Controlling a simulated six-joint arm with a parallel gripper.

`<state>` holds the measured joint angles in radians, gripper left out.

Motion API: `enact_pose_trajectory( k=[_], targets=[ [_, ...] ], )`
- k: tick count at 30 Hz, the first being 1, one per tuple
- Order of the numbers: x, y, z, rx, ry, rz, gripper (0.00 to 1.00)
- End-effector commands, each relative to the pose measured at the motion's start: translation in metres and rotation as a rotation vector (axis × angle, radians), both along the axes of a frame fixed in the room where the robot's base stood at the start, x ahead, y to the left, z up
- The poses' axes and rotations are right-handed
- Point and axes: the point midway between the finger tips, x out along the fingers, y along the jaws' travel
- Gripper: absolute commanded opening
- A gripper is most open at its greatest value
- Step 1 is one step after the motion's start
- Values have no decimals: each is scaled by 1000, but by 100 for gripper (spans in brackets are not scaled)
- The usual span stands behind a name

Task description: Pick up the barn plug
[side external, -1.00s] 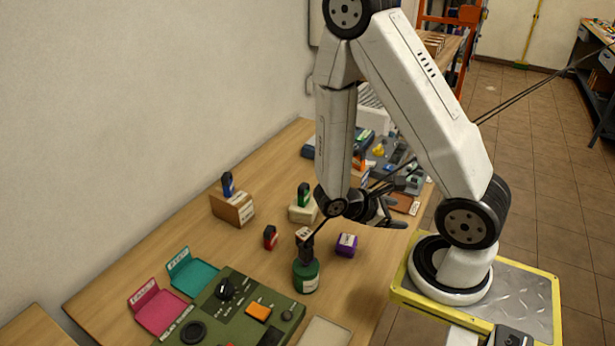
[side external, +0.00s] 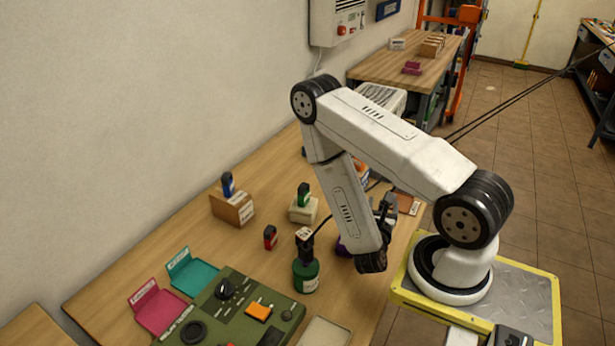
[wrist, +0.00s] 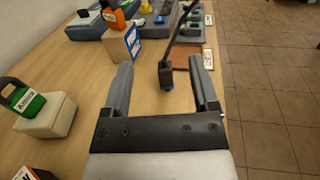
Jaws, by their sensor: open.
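No label reading "barn" can be made out, so I cannot tell which plug is the barn plug. In the wrist view, a dark plug (wrist: 166,75) with a bit of blue at its lower end hangs on a black cable between my fingers, apart from both. My gripper (wrist: 160,64) is open; it is partly hidden by my arm in the side view (side external: 388,208). A green plug (side external: 304,195) stands in a cream block (side external: 302,211), left of my gripper in the wrist view. A blue plug (side external: 228,184) stands in a wooden block (side external: 232,208).
A red block (side external: 270,237) stands on the table, and a purple block (side external: 342,247) is partly hidden by my arm. A green control panel (side external: 240,312) and pink (side external: 159,310) and teal (side external: 193,275) trays lie in front. Black cables cross from the upper right.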

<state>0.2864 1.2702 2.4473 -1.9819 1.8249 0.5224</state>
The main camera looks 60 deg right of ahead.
Motion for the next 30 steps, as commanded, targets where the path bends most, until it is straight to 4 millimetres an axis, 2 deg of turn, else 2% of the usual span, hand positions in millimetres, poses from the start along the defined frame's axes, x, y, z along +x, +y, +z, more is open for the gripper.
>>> enact_pose_trajectory(
  k=[11, 30],
  targets=[
    [0, 0, -8, 1, 0, 4, 76],
    [0, 0, -70, 1, 1, 3, 76]
  ],
)
